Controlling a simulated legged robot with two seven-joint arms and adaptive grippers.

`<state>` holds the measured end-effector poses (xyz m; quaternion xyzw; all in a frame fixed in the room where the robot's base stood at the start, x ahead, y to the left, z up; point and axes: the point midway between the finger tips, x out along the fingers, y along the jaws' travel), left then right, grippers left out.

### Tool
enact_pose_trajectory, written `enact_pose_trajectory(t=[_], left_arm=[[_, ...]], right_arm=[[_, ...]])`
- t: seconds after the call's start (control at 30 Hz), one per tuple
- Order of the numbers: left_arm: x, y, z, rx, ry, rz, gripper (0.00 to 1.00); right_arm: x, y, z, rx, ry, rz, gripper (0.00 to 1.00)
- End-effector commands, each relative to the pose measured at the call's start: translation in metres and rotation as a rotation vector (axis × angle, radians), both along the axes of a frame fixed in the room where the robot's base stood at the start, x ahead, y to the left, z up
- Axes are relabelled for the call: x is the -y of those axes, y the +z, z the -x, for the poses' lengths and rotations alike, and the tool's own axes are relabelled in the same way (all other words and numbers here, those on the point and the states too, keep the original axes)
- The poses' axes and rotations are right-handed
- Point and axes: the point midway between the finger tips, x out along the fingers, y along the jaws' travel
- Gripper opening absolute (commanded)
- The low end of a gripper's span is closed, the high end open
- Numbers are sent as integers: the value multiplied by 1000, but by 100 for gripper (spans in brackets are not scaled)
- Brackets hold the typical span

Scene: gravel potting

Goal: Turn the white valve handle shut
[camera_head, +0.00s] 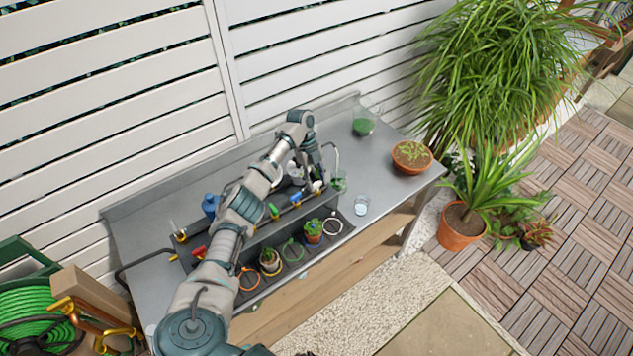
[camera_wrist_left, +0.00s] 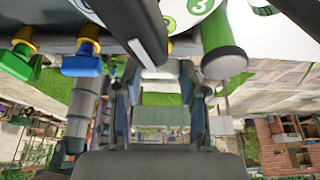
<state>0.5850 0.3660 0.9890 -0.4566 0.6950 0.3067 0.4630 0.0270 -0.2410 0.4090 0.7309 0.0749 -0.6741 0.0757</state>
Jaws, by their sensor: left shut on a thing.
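The white valve handle (camera_head: 318,186) is at the right end of the row of valves on the grey bench. My left gripper (camera_head: 314,173) reaches down over it and is shut on it, covering much of it. In the left wrist view a pale piece (camera_wrist_left: 157,73) shows between the fingertips of my left gripper (camera_wrist_left: 160,83). The handle's exact angle is hard to tell. My right gripper is in neither view.
Blue (camera_head: 295,198), green (camera_head: 273,211) and red (camera_head: 199,252) valve handles line the same row. Small potted plants (camera_head: 313,231) stand in front. A glass beaker (camera_head: 361,205) and a terracotta bowl (camera_head: 411,157) stand to the right. A white slatted fence (camera_head: 120,90) rises behind.

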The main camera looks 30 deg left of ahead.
Motion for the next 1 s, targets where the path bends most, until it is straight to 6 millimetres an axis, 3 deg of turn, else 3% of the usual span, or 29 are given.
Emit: enact_pose_trajectory(t=[0.33,0.37,0.43,0.47,0.77,1.0], left_arm=[[-1,2,-1,7,0,-2,7],[-1,2,-1,7,-1,-2,46],[-1,2,-1,7,-1,-2,64],[-1,2,-1,7,-1,-2,67],[-1,3,-1,6,-1,-1,67],[-13,35,-8,8,1,0,67]], right_arm=[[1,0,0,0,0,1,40],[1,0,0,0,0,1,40],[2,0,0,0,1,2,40],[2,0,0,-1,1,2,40],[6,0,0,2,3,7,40],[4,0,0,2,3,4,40]])
